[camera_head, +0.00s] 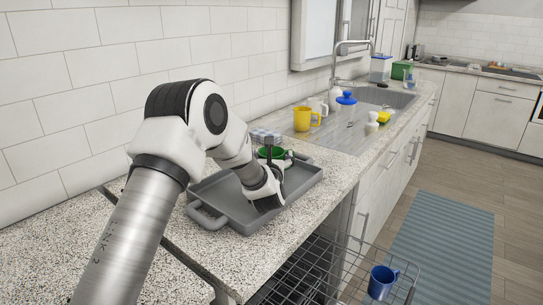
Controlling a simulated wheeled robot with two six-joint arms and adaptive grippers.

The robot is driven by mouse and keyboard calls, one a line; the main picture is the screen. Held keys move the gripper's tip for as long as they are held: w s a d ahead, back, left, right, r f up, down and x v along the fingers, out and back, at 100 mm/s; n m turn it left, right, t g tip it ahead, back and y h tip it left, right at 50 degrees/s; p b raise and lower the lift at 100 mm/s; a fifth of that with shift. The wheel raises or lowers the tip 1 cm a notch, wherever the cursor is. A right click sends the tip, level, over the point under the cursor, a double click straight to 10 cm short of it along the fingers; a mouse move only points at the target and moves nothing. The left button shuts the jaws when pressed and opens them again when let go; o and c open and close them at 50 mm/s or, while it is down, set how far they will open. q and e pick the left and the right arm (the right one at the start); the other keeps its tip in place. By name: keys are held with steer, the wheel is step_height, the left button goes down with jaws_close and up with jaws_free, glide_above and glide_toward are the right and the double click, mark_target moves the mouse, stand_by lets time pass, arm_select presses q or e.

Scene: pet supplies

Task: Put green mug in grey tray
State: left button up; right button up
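The grey tray (213,193) lies on the speckled counter, left of the sink. My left arm reaches in from the left, and its wrist is over the tray. My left gripper (272,160) is at the tray's far side, right at the green mug (264,153). Only part of the mug's green shows; the gripper and wrist cover the rest. The fingers are small and partly hidden, so I cannot tell whether they are closed on the mug or whether the mug touches the tray. My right gripper is not in view.
A yellow mug (302,119), a white mug (319,106) and a blue-lidded container (346,103) stand beyond the tray, near the sink (385,97). A blue mug (381,282) sits in the wire rack (325,272) below the counter. The near-left counter (215,262) is clear.

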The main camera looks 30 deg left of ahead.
arm_select(q)
steer(key=shift+s+d+r+p, duration=0.1)
steer(key=shift+r+p, duration=0.15)
steer(key=shift+p, duration=0.15)
steer(key=b+v, duration=0.2)
steer(key=v, duration=0.9)
steer(key=shift+s+d+f, duration=0.1)
steer(key=shift+s+d, duration=0.1)
steer(key=shift+s, duration=0.25)
